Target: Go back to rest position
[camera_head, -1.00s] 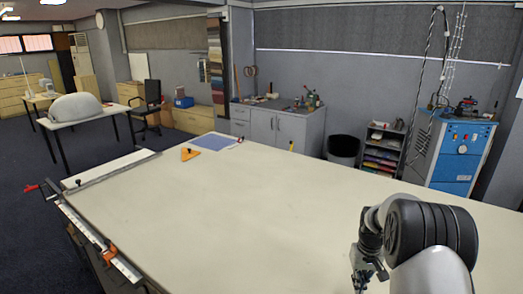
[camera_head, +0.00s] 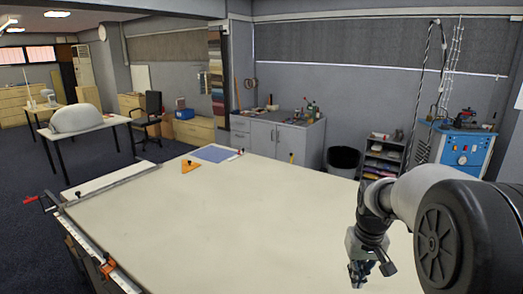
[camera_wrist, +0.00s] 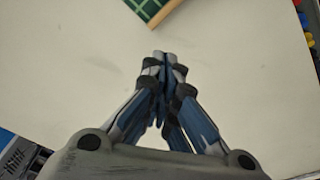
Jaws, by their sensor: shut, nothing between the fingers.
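My gripper (camera_head: 358,284) hangs over the right part of the long cream table (camera_head: 240,225) in the head view, pointing down. In the wrist view my gripper (camera_wrist: 167,58) has its fingers together, with nothing between them. The bare tabletop lies beneath it. A green gridded thing with a wooden edge (camera_wrist: 148,10) shows at the top of the wrist view, apart from the fingertips.
An orange triangle (camera_head: 190,166) and a blue sheet (camera_head: 215,153) lie at the table's far end. A metal rail (camera_head: 105,268) runs along the left edge. A black bin (camera_head: 343,160), a shelf (camera_head: 382,157) and a blue machine (camera_head: 462,153) stand behind the table.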

